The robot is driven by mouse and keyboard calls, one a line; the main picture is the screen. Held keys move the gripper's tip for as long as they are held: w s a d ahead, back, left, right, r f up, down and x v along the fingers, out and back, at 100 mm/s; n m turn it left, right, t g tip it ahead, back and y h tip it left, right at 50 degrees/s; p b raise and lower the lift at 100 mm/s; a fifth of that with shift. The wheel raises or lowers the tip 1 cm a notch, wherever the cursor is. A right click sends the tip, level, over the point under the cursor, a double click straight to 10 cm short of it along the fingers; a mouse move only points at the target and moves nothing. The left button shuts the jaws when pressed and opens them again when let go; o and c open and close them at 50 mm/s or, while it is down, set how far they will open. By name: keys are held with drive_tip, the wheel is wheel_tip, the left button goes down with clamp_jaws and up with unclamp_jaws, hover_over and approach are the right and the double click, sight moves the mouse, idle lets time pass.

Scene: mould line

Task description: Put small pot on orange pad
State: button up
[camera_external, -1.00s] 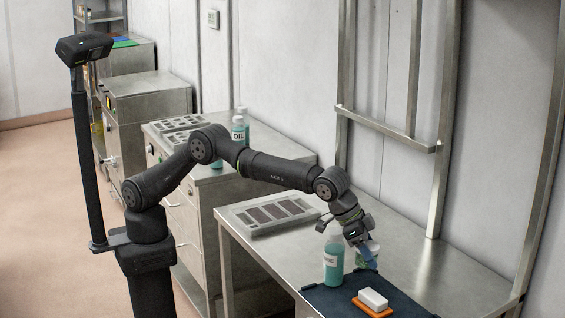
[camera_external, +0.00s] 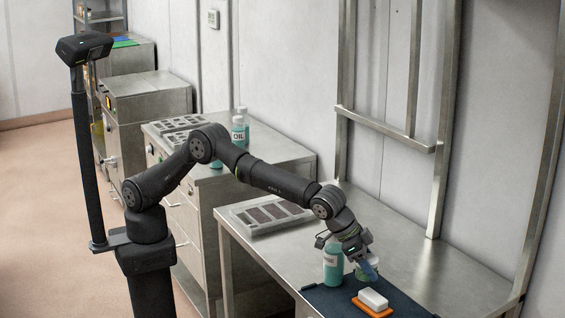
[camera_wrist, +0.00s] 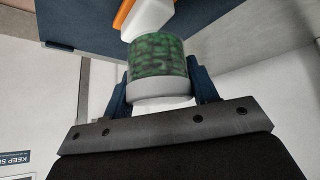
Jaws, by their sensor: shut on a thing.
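My gripper (camera_wrist: 160,85) is shut on the small pot (camera_wrist: 157,58), which has a green patterned side and a pale grey-white end. In the outside view my gripper (camera_external: 368,267) is low over the dark mat, behind the white block, with the pot (camera_external: 362,274) partly hidden by the fingers. The orange pad (camera_external: 377,312) lies on the mat, with a white block (camera_external: 373,298) lying on it. In the wrist view the orange pad (camera_wrist: 122,13) and the white block (camera_wrist: 146,18) show just past the pot.
A teal bottle (camera_external: 333,265) stands upright close to the left of my gripper. The dark mat (camera_external: 325,298) lies on the steel table (camera_external: 450,270), which is clear to the right. A grey tray with dark slots (camera_external: 262,216) lies at the table's far left.

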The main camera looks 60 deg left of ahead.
sight(370, 290)
drive_tip(key=shift+w+f, duration=0.35)
drive_tip(key=shift+w, duration=0.1)
drive_tip(key=shift+f, duration=1.85)
drive_tip(key=shift+f, duration=0.2)
drive_tip(key=o, duration=1)
drive_tip(key=shift+r, duration=0.1)
